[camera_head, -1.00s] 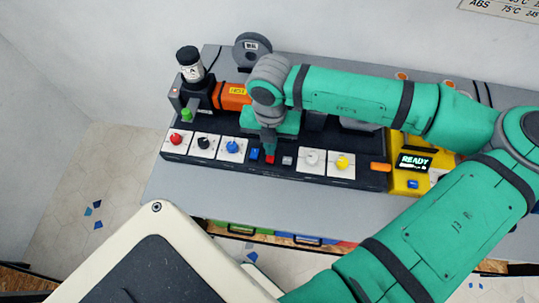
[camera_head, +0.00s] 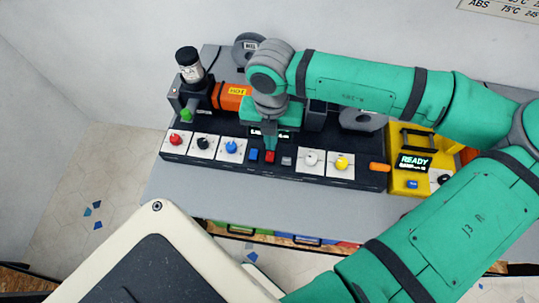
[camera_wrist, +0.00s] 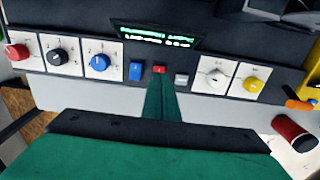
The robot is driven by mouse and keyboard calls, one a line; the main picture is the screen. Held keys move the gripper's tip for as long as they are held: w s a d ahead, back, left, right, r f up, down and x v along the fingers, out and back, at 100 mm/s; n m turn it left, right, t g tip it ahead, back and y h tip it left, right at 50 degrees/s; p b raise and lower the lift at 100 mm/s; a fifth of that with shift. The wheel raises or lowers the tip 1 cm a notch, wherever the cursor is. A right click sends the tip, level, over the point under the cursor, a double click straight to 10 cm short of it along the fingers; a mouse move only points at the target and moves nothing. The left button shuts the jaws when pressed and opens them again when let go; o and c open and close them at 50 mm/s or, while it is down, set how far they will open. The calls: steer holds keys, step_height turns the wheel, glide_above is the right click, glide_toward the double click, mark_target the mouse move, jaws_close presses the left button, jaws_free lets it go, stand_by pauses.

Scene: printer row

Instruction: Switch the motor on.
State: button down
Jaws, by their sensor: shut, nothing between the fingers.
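The dark control panel (camera_head: 215,158) runs along the front of the machine. It carries red (camera_head: 176,140), black, blue, white and yellow knobs. Between the blue and white knobs are a blue button (camera_head: 253,154), a red switch (camera_head: 270,157) and a grey button (camera_head: 287,160). My gripper (camera_head: 269,149) is shut and empty, pointing down with its tips at the red switch. In the wrist view the fingertips (camera_wrist: 160,78) end just below the red switch (camera_wrist: 160,69); I cannot tell whether they touch it. A lit green display (camera_wrist: 152,36) sits above, its text too blurred to read.
A yellow box (camera_head: 408,183) reading READY is at right. The grey table strip in front (camera_head: 215,190) is clear.

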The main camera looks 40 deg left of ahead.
mark_target(270, 154)
steer(key=shift+r, duration=0.95)
steer(key=shift+s+r, duration=0.2)
steer(key=shift+r, duration=0.55)
